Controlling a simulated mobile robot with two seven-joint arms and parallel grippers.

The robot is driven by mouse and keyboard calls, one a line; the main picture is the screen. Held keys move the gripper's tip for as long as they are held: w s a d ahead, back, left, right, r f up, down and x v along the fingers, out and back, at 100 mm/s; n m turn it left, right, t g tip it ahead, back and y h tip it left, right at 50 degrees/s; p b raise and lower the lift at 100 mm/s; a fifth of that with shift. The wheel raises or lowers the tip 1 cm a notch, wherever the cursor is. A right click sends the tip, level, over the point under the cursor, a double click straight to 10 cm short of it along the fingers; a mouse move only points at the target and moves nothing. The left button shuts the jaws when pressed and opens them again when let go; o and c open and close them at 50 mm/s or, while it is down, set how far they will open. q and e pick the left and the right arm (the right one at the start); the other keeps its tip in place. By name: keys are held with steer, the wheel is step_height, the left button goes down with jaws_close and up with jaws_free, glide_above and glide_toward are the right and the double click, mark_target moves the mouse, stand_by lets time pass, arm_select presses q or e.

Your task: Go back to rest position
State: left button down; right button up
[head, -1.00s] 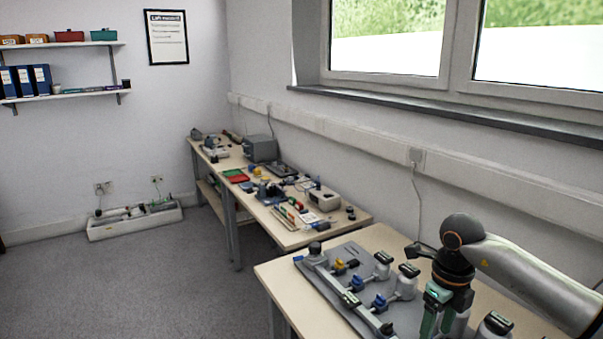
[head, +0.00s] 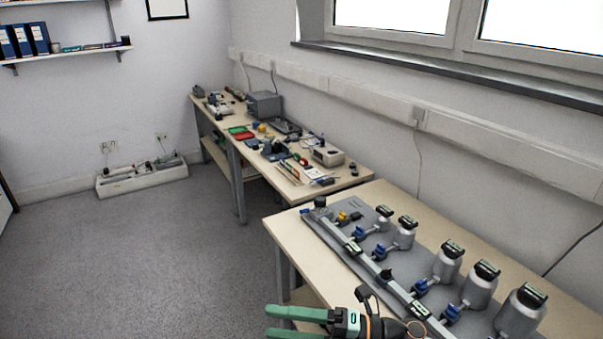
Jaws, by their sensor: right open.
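My right gripper (head: 272,322) is at the bottom of the head view, with green fingers pointing left. Its two fingers are apart, and I see nothing between them. It shows in front of the near table's (head: 280,231) left edge, over the floor side; its exact height is unclear. The rest of my right arm is mostly cut off by the bottom edge. My left gripper is out of view.
A grey rig plate (head: 358,208) on the near table carries a rail, blue-knobbed valves and several silver canisters (head: 447,264). A farther table (head: 345,180) holds small tools and boxes. Open carpet (head: 130,260) lies at left. A white trough (head: 142,180) sits by the wall.

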steer(key=w+d+f+m+t+h+p, duration=0.1)
steer(key=d+f+m+t+h, duration=0.45)
steer(key=m, duration=0.65)
steer(key=d+f+m+t+h+p, duration=0.1)
steer(key=d+f+m+t+h, duration=0.2)
steer(key=d+m+t+h, duration=0.65)
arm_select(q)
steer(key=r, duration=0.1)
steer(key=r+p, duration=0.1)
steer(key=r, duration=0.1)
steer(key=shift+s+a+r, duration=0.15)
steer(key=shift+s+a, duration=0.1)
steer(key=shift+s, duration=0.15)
arm_select(e)
steer(key=s+d+f+m+g, duration=0.2)
steer(key=s+f+m+g, duration=0.2)
steer(key=s+f, duration=0.3)
steer(key=s+d+f+m+g+h, duration=0.1)
steer(key=s+d+f+m+g, duration=0.1)
steer(key=s+f+m+g, duration=0.2)
steer(key=s+f+m, duration=0.3)
steer(key=s, duration=0.1)
steer(key=shift+d, duration=0.4)
steer(key=shift+f, duration=0.1)
stand_by(1.9)
